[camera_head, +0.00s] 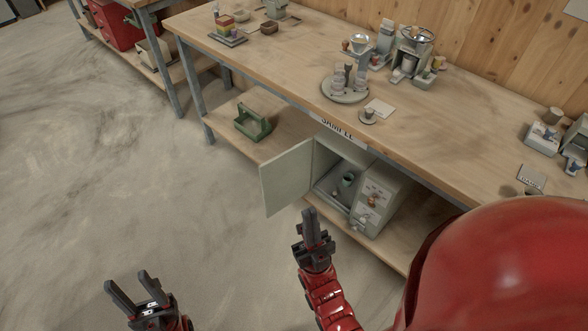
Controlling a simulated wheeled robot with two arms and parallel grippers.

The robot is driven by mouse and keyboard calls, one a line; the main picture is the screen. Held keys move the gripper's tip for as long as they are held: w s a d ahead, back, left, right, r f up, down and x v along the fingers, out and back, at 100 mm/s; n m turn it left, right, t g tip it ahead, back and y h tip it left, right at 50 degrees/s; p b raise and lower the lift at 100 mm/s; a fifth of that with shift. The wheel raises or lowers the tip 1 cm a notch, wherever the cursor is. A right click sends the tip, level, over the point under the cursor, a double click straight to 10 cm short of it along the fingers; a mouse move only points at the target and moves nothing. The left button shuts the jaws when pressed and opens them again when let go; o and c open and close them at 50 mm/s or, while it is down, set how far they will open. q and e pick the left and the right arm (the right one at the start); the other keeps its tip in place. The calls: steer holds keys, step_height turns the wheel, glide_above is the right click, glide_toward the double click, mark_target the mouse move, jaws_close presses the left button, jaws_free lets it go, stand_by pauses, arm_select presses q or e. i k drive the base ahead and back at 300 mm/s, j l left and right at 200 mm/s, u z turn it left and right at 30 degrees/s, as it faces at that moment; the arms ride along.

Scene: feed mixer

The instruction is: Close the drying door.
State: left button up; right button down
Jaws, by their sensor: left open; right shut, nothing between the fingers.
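The drying door (288,178) is a pale grey-green panel, swung wide open to the left of its cabinet. The drying cabinet (374,203) stands on the low shelf under the bench, with knobs on its right front. A small cup (347,180) stands inside the open chamber. My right gripper (311,214) is shut and empty, just in front of the door's lower right area in the picture; I cannot tell if it touches. My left gripper (132,281) is open and empty over the floor at the lower left, apart from the door.
The wooden bench top (290,70) overhangs the cabinet. A green tray with a handle (253,122) is on the low shelf behind the door. A round tray (345,90) with several bottles stands on the bench. The floor (120,190) at left is clear.

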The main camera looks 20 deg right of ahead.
mark_target(285, 178)
steer(key=i+z, duration=0.1)
steer(key=z, duration=0.4)
steer(key=j+z, duration=0.15)
steer(key=z, duration=0.35)
steer(key=i+j+z, duration=0.15)
steer(key=z, duration=0.35)
steer(key=j+z, duration=0.15)
steer(key=z, duration=0.35)
steer(key=j+z, duration=0.2)
steer(key=j, duration=0.3)
steer(key=j+z, duration=0.2)
steer(key=j, duration=0.25)
steer(key=j+z, duration=0.2)
steer(key=j, duration=0.3)
steer(key=j+z, duration=0.2)
steer(key=j, duration=0.3)
steer(key=k+j+z, duration=0.2)
steer(key=j, duration=0.25)
steer(key=k+j+z, duration=0.2)
steer(key=j, duration=0.25)
steer(key=k+j, duration=0.1)
steer(key=j, duration=0.7)
steer(key=k+j, duration=0.15)
steer(key=j, duration=0.25)
